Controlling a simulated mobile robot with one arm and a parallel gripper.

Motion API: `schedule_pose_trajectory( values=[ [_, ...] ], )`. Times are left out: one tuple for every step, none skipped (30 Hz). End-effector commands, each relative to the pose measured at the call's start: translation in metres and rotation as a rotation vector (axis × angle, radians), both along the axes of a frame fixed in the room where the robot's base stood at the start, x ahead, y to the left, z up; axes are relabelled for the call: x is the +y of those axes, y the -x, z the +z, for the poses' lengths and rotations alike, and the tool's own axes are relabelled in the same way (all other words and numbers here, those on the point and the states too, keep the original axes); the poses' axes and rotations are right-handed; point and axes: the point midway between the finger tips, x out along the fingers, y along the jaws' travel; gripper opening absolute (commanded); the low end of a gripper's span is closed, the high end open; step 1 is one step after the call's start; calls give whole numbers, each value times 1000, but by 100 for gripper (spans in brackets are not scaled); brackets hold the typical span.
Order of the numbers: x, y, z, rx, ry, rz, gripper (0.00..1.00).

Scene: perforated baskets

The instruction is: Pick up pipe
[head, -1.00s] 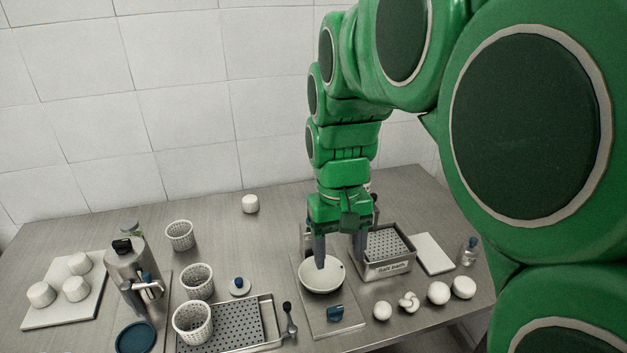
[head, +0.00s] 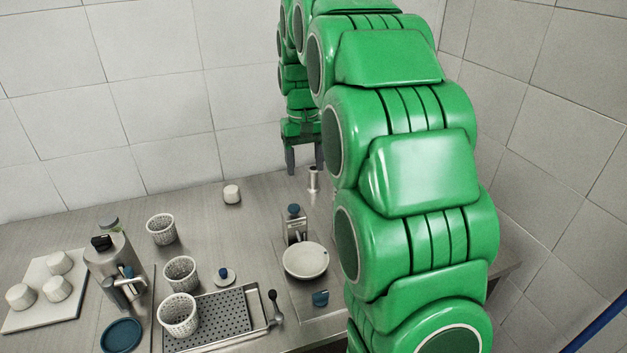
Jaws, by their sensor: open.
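A short upright metal tube (head: 313,178), which looks like the pipe, stands near the back of the steel table in the head view. My gripper (head: 305,170) is open, with its two fingers pointing down. Its fingertips are close to the tube's top in the picture, the right finger just above or behind it. I cannot tell the exact distance, or whether the tube is between the fingers. Nothing shows held in the jaws.
A scale-like device with a blue knob (head: 294,222) and a white bowl (head: 304,275) stand in front of the tube. Perforated baskets (head: 162,229), a perforated tray (head: 262,303) and a metal pot (head: 110,262) are left. My arm hides the table's right side.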

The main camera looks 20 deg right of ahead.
Motion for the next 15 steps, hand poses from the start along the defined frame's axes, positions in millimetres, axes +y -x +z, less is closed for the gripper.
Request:
schedule_pose_trajectory(
  values=[
    [-4,-12,-4,-2,0,-2,63],
    [-5,-18,-5,-3,0,-3,63],
    [-8,-27,-7,-5,0,-3,63],
    [-10,-33,-9,-7,1,-4,63],
    [-12,-39,-11,-8,1,-5,63],
    [-15,-46,-13,-9,1,-6,63],
    [-16,-52,-15,-10,1,-6,63],
    [-18,-58,-17,-11,1,-7,63],
    [-21,-67,-20,-13,1,-8,63],
    [-23,-72,-22,-14,1,-8,63],
    [-25,-78,-24,-15,1,-9,63],
    [-27,-85,-27,-17,1,-9,63],
    [-29,-91,-29,-19,2,-10,63],
    [-31,-97,-32,-21,2,-10,63],
    [-34,-104,-35,-23,2,-11,63]
  ],
)
